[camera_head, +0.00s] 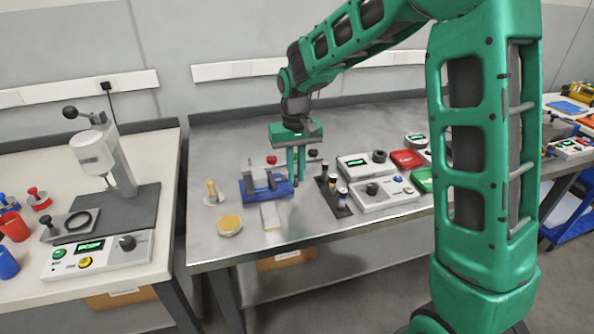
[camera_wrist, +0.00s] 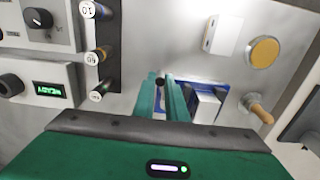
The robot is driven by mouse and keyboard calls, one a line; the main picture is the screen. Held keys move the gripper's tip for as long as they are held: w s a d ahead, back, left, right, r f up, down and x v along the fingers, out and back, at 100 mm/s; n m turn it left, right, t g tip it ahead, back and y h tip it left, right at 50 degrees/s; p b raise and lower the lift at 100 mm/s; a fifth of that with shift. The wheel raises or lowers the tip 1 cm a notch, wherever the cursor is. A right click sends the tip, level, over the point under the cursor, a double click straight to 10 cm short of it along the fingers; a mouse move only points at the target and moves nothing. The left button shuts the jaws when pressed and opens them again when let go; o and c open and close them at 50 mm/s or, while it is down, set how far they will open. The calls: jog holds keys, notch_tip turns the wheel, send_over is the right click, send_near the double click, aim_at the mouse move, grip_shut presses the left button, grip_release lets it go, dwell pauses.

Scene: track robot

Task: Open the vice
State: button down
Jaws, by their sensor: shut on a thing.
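The vice (camera_head: 259,195) has a blue base and grey jaws and stands on the grey bench. In the wrist view its blue base (camera_wrist: 226,90) and grey jaw block (camera_wrist: 207,104) lie just right of my fingers. My green gripper (camera_head: 296,180) points down at the vice's right end. In the wrist view my gripper (camera_wrist: 161,82) has its two fingers close together around the vice handle, with a dark round end showing between the tips. The fingers hide most of the handle. A red knob (camera_head: 271,160) and a black knob (camera_head: 313,153) show near the gripper.
A wooden-handled stamp (camera_head: 212,193), a yellow-topped disc (camera_head: 229,225) and a pale block (camera_head: 270,216) sit left and in front.

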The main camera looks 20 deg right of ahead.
jog(key=shift+s+a+m, duration=0.1)
jog(key=shift+a+m, duration=0.95)
jog(key=shift+m, duration=0.65)
jog(key=c, duration=1.8)
grip_release()
jog(key=shift+o, duration=0.2)
notch_tip(320, 180, up, 11)
jog(key=shift+d+f, duration=0.1)
